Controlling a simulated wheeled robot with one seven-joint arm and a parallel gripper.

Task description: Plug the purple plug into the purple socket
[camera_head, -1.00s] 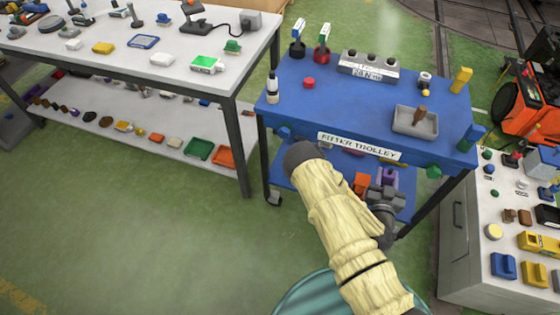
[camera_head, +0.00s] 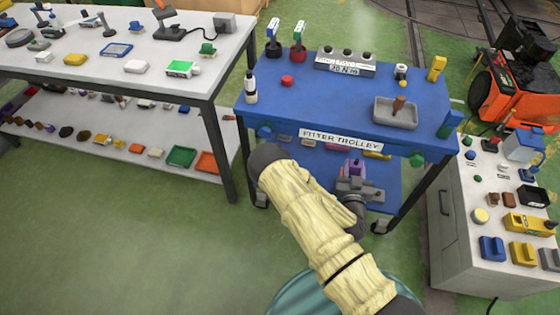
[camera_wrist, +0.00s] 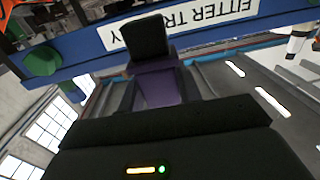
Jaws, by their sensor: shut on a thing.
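The purple plug (camera_wrist: 170,88) sits between the two fingers of my gripper (camera_wrist: 168,95) in the wrist view, with a black block-shaped end pointing away from the palm. My gripper is shut on it. In the head view, my gripper (camera_head: 358,180) is in front of the blue trolley, below its label, and the purple plug (camera_head: 357,167) shows at its far end. I cannot make out a purple socket for certain in either view.
The blue fitter trolley (camera_head: 300,113) stands ahead, with a grey tray (camera_head: 379,115) and bottles on top. A white bench (camera_head: 120,85) stands left. A grey cabinet (camera_head: 455,240) with several coloured parts stands right. Green floor is open at left.

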